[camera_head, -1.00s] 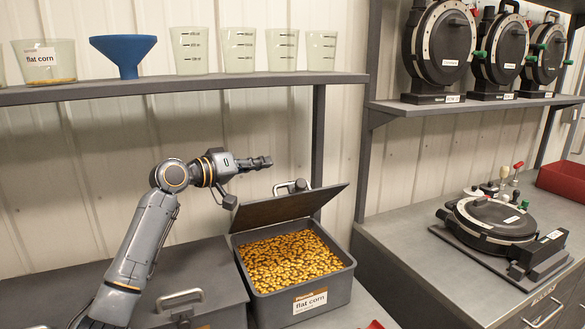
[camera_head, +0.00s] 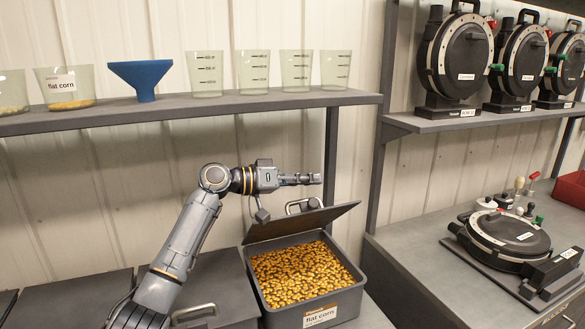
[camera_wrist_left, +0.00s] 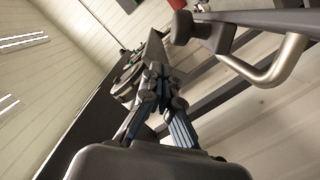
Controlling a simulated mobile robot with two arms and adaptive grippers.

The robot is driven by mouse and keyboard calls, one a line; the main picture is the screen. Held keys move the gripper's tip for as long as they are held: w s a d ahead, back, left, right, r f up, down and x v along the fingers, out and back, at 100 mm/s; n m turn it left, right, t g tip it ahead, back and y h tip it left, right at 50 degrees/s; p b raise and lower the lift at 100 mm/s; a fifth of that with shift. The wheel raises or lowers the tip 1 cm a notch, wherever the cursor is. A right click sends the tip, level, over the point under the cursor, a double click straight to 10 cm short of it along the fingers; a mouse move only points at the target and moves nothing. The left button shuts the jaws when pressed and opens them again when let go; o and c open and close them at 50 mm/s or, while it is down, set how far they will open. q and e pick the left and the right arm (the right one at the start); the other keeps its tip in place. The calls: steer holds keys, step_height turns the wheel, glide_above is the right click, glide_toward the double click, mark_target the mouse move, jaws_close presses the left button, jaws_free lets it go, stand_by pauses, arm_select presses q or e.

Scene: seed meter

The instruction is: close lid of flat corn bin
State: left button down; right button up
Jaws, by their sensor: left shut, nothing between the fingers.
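The flat corn bin (camera_head: 340,309) is a dark grey box, labelled "flat corn" and full of golden kernels. Its lid (camera_head: 300,222) is hinged at the back and stands part way open, tilted up over the rear of the bin. My left gripper (camera_head: 318,178) is shut and empty, above the lid and behind its raised edge, pointing right. The lid's metal handle (camera_head: 303,205) shows behind the lid, below my gripper. In the left wrist view the shut fingers (camera_wrist_left: 160,85) show in the middle, with a metal handle (camera_wrist_left: 275,68) at the right. My right gripper is not in view.
A closed bin with a metal handle (camera_head: 194,312) lies left of the corn bin, under my left arm. A shelf (camera_head: 200,108) with measuring cups and a blue funnel (camera_head: 141,77) runs above. A round seed meter (camera_head: 508,237) rests on the right counter.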

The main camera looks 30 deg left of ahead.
mark_target(305, 207)
arm_select(q)
steer(key=shift+s+a+f+p, duration=0.15)
steer(key=shift+s+f+p, duration=0.3)
steer(key=shift+s+f, duration=0.75)
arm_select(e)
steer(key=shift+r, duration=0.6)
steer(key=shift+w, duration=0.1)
